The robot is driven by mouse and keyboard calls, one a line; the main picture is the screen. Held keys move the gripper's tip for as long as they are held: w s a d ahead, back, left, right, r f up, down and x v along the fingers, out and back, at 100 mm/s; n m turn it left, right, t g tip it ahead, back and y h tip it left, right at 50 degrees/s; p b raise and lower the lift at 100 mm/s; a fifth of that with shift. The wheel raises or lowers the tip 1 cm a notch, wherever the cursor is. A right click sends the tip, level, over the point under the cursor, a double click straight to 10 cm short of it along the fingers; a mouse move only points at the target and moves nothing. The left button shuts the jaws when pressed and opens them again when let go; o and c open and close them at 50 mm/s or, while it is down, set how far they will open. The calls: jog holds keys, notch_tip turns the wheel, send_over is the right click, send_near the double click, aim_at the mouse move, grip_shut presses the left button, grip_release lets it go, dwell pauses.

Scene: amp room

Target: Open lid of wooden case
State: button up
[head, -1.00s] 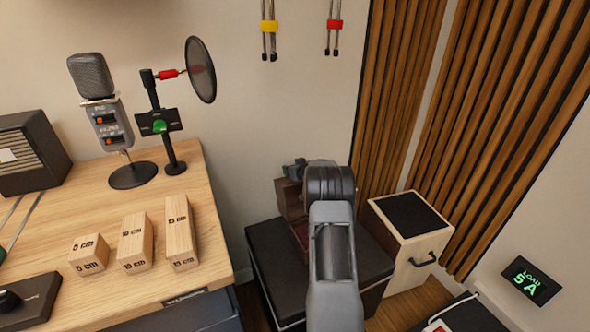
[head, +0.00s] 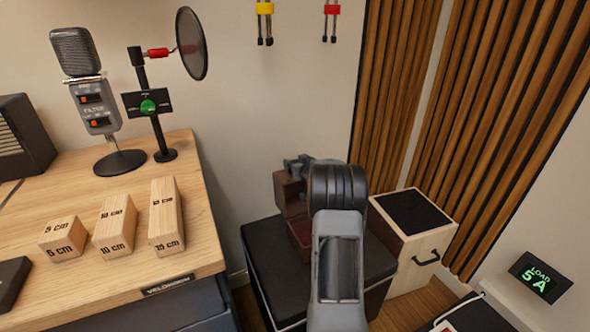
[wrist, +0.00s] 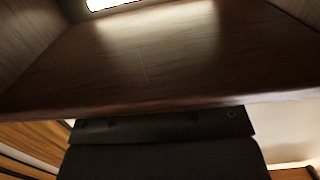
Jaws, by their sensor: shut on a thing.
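The wooden case is reddish-brown and stands on a black box-shaped seat (head: 262,265) in the head view. My arm covers the right part of the case. In the wrist view a dark brown wood panel (wrist: 140,60) fills the upper part, very close, and I see no fingertips clearly.
A wooden desk (head: 120,245) with measuring blocks (head: 165,215) and a microphone (head: 85,75) stands at left. A pale wooden box with a black top (head: 412,211) stands close at right, before slatted wall panels (head: 480,140). A load display (head: 540,278) is at far right.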

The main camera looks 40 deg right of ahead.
jog(key=o, duration=1.2)
jog(key=shift+o, duration=0.2)
jog(key=p+v, duration=0.2)
jog(key=v, duration=1.1)
jog(key=shift+s+p, duration=0.4)
jog(key=shift+a, duration=0.25)
